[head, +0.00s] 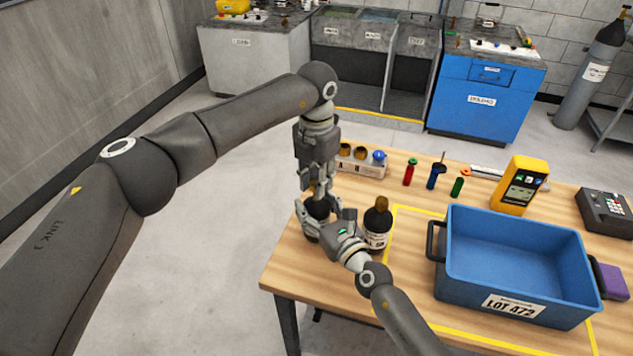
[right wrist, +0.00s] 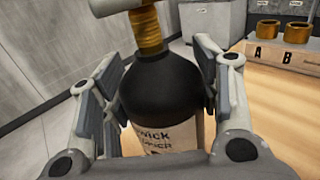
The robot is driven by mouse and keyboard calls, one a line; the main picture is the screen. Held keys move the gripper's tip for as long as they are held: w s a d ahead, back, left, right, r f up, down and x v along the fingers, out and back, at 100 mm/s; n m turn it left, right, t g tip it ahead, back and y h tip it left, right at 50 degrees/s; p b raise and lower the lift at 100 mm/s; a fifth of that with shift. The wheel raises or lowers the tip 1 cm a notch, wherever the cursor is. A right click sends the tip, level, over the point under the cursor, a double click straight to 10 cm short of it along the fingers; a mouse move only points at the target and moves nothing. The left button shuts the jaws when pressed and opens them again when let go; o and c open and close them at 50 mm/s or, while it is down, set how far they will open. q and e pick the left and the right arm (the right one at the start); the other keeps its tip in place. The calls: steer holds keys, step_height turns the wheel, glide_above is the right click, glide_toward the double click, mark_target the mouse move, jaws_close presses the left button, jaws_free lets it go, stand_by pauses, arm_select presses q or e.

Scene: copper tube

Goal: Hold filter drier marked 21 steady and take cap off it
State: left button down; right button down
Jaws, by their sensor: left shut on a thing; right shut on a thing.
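A black filter drier (head: 317,209) stands near the table's left edge, mostly hidden by my grippers in the head view. In the right wrist view the drier (right wrist: 160,85) is upright, with a white label and a brass-coloured cap or neck (right wrist: 150,32) on top. Its number cannot be read. My right gripper (head: 331,217) is shut on the drier's body, with fingers on both sides in the wrist view (right wrist: 160,95). My left gripper (head: 318,188) comes from above and is shut on the cap at the drier's top.
A second black drier (head: 377,228) with a brass top stands close on the right. Behind is a rack (head: 367,169) with brass caps and a blue piece. Red, blue and green small items stand beyond. A blue crate (head: 520,262) and yellow meter (head: 521,186) fill the right.

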arm_select(q)
steer(key=shift+r, duration=0.45)
arm_select(e)
steer(key=shift+f, duration=0.1)
arm_select(q)
steer(key=shift+r, duration=2)
arm_select(e)
steer(key=shift+c, duration=2)
jaws_free()
